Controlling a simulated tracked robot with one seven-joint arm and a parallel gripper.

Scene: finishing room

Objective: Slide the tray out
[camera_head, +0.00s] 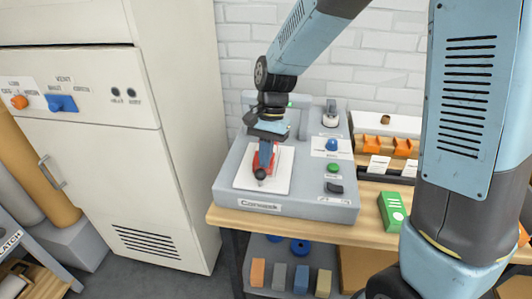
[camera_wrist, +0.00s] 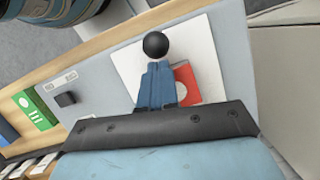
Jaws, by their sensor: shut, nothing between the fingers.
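The tray (camera_head: 282,171) is a flat white plate on top of the grey machine (camera_head: 229,190), with a red piece (camera_head: 272,160) on it. In the wrist view the tray (camera_wrist: 207,62) and the red piece (camera_wrist: 186,84) lie partly behind my fingers. A black ball knob (camera_head: 260,174) shows at the front of the tray, and in the wrist view (camera_wrist: 155,45) it sits just beyond my fingertips. My gripper (camera_head: 264,163) points down over the tray with its blue fingers (camera_wrist: 155,68) together and empty. I cannot tell whether the fingertips touch the knob.
The machine has blue (camera_head: 332,144), green (camera_head: 333,167) and black (camera_head: 334,187) controls at its right. It stands on a wooden bench (camera_head: 380,226) with a green box (camera_head: 392,210) on the right. A tall cream cabinet (camera_head: 180,120) stands close on the left. Coloured blocks (camera_head: 301,280) lie on the shelf below.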

